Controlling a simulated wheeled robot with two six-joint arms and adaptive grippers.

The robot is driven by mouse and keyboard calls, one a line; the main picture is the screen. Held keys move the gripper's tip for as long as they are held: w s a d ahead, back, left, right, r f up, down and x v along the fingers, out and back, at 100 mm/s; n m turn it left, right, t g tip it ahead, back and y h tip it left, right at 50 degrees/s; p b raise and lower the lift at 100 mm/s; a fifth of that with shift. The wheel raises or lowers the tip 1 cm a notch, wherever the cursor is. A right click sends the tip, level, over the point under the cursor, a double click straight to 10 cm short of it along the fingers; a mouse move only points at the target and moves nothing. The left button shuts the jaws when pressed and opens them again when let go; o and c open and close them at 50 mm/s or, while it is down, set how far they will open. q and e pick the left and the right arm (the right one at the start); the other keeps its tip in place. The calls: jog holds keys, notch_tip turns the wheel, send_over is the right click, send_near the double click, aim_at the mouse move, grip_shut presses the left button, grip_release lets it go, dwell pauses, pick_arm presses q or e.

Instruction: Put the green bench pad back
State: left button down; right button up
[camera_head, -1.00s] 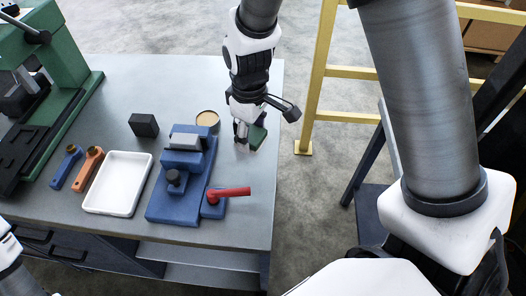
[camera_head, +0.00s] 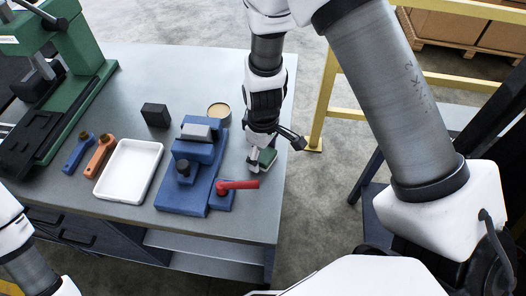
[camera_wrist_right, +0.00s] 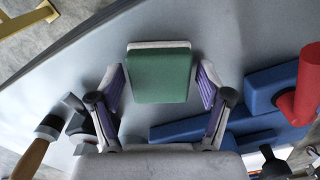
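The green bench pad (camera_head: 266,157) is a small green block with a pale grey edge. It is at the right end of the grey bench, right of the red-handled blue vise; whether it rests fully on the bench top is hard to tell. My right gripper (camera_head: 257,160) is over it from above. In the right wrist view, the pad (camera_wrist_right: 158,75) sits between the two purple-lined fingers (camera_wrist_right: 160,72), with a narrow gap on each side, so the gripper looks open around it. My left arm shows at the lower left; its gripper is out of view.
The blue vise (camera_head: 184,200) with its red handle (camera_head: 238,185) stands close left of my right gripper. A yellow rail (camera_head: 326,100) stands beyond the bench's right edge.

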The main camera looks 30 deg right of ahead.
aim_at(263, 153)
jog(key=shift+w+r, duration=0.1)
jog(key=shift+r, duration=0.35)
notch_tip(263, 153, up, 11)
jog(key=shift+r, duration=0.2)
jog(key=shift+c, duration=0.4)
dwell(0.7)
